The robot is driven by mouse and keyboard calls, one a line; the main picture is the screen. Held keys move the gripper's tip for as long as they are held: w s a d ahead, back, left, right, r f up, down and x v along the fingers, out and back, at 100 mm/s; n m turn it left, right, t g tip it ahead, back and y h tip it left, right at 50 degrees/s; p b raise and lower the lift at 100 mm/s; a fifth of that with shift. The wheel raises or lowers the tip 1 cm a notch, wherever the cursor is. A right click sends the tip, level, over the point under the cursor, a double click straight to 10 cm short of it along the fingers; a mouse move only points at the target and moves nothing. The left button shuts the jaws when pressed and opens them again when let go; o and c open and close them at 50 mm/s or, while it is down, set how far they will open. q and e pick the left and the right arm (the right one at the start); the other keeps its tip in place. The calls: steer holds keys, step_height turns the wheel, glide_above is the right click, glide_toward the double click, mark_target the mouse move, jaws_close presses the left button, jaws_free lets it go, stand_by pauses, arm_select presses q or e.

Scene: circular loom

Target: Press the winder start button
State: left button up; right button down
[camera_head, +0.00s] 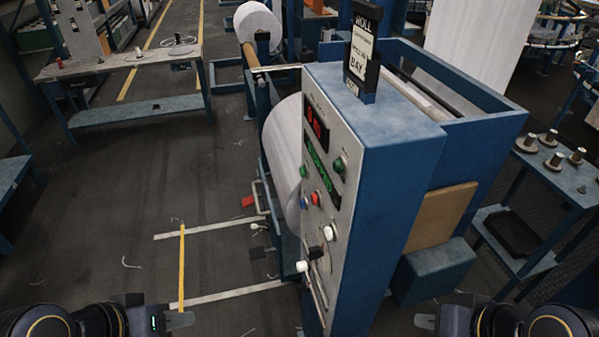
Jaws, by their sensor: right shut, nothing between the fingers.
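The winder's control panel (316,135) is the grey, angled left face of a blue cabinet (395,150) at the centre. Two green buttons are on it, one at the right (339,165) and one at the left (304,171). Below them are a red button (316,197) and a blue button (304,203). Their labels are too small to read. My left gripper (180,320) is low at the left, well away from the panel; its finger opening is not clear. My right gripper (425,321) is shut and empty at the bottom, right of the cabinet. Neither touches anything.
A white roll (283,150) sits in the machine behind the panel. White and black knobs (328,232) are lower on the panel. A roll bay sign (361,50) stands on top. A side table with spools (560,180) is at right. Floor at left is mostly clear.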

stand_by(0.8)
steer(key=shift+f+b, duration=0.85)
